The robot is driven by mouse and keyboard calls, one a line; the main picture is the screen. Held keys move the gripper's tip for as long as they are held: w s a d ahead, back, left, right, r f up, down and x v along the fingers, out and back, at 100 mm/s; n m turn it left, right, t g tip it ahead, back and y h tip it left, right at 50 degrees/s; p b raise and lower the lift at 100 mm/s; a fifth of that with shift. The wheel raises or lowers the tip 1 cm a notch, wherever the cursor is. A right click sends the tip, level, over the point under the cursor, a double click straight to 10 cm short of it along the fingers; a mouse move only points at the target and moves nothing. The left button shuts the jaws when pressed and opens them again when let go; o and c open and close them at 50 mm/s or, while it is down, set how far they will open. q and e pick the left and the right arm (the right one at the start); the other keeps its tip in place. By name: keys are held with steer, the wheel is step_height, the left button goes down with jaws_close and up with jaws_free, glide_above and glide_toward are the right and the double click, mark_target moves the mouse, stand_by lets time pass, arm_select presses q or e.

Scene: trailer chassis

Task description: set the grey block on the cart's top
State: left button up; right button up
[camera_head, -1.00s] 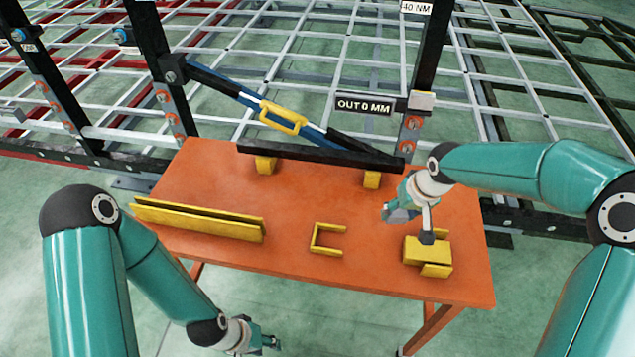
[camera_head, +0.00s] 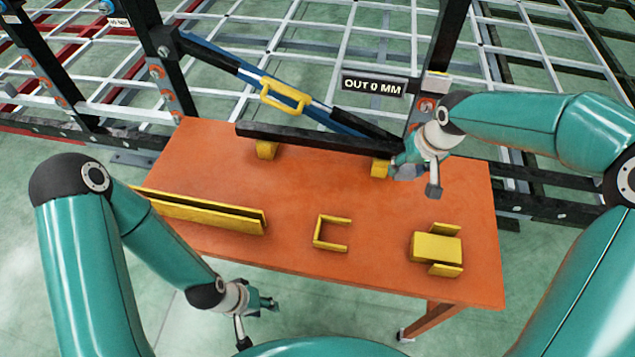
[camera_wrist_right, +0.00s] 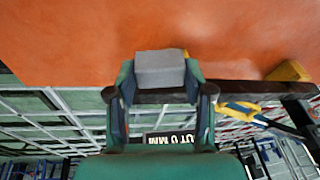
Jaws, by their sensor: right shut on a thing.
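The grey block (camera_wrist_right: 160,68) is between the fingers of my right gripper (camera_wrist_right: 162,92) in the right wrist view, and the gripper is shut on it. In the head view my right gripper (camera_head: 404,170) is over the back right of the cart's orange top (camera_head: 285,190), beside the right yellow support under the black bar. The block is small and hard to make out there. Its height above the top cannot be told. My left gripper (camera_head: 268,303) hangs in front of the cart's near edge; its jaws are too small to read.
The black bar (camera_head: 310,140) lies across yellow supports at the back, below a blue strut with a yellow handle (camera_head: 284,97). A long yellow channel (camera_head: 205,212), a yellow U-shaped bracket (camera_head: 330,232) and a yellow box-like holder (camera_head: 437,248) stand on the top. Bare room lies between them.

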mark_target(436, 202)
steer(key=s+d+r+m+h, duration=0.1)
steer(key=s+d+r+m, duration=0.2)
steer(key=d+r, duration=0.8)
steer(key=f, duration=0.6)
steer(key=a+f, duration=0.1)
steer(key=f, duration=1.1)
steer(key=shift+s+a+f, duration=0.2)
steer(key=shift+a, duration=0.1)
steer(key=o, duration=1.2)
steer(key=shift+r, duration=0.15)
steer(key=v, duration=1.2)
steer(key=shift+a, duration=0.2)
